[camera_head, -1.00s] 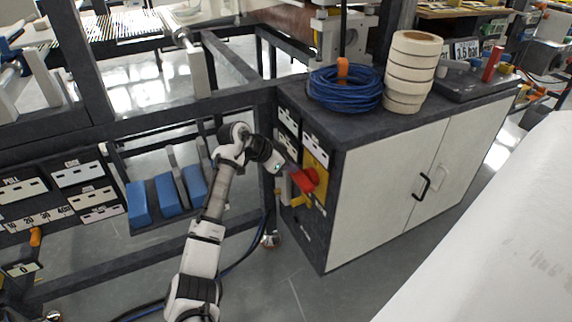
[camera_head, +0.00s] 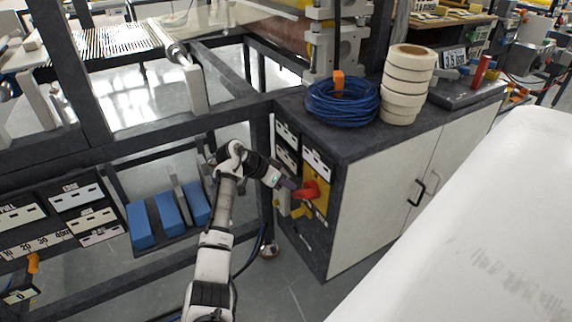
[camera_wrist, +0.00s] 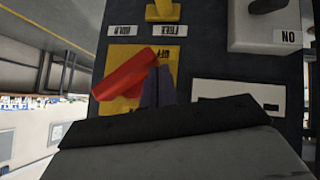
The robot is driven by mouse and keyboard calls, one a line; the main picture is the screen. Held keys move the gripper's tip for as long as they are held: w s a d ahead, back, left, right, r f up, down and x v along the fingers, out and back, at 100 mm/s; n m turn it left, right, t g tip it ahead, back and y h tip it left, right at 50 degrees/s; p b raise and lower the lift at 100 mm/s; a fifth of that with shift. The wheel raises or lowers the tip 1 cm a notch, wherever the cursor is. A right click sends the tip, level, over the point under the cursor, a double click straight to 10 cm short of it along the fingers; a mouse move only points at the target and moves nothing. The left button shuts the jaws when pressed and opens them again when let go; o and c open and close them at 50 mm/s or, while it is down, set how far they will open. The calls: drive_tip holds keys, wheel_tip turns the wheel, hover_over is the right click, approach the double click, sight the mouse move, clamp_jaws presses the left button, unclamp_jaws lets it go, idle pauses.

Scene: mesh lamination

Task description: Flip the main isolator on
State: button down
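The main isolator is a red handle (camera_head: 308,189) on a yellow plate (camera_head: 321,203), on the narrow left face of the cabinet. In the wrist view the red handle (camera_wrist: 126,75) lies slantwise across the yellow plate (camera_wrist: 122,106), and an upside-down "OFF" label shows beside its upper end. My gripper (camera_head: 290,184) is at the handle. In the wrist view its two dark purple fingers (camera_wrist: 158,88) are side by side, with nothing visible between them, right beside the handle. I cannot tell whether they touch it. The fingers hide part of the plate.
Blue cable (camera_head: 342,102) and stacked tape rolls (camera_head: 408,82) stand on the cabinet top. Blue blocks (camera_head: 168,212) sit on the frame to the left.

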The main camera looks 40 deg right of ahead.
drive_tip(key=shift+s+f, duration=0.15)
drive_tip(key=shift+f, duration=0.75)
drive_tip(key=shift+s+f, duration=0.15)
drive_tip(key=shift+f, duration=0.75)
drive_tip(key=shift+a, duration=0.1)
drive_tip(key=shift+r, duration=0.1)
drive_tip(key=v, duration=0.7)
drive_tip(key=shift+a+b, duration=0.15)
drive_tip(key=shift+b, duration=0.15)
idle(0.5)
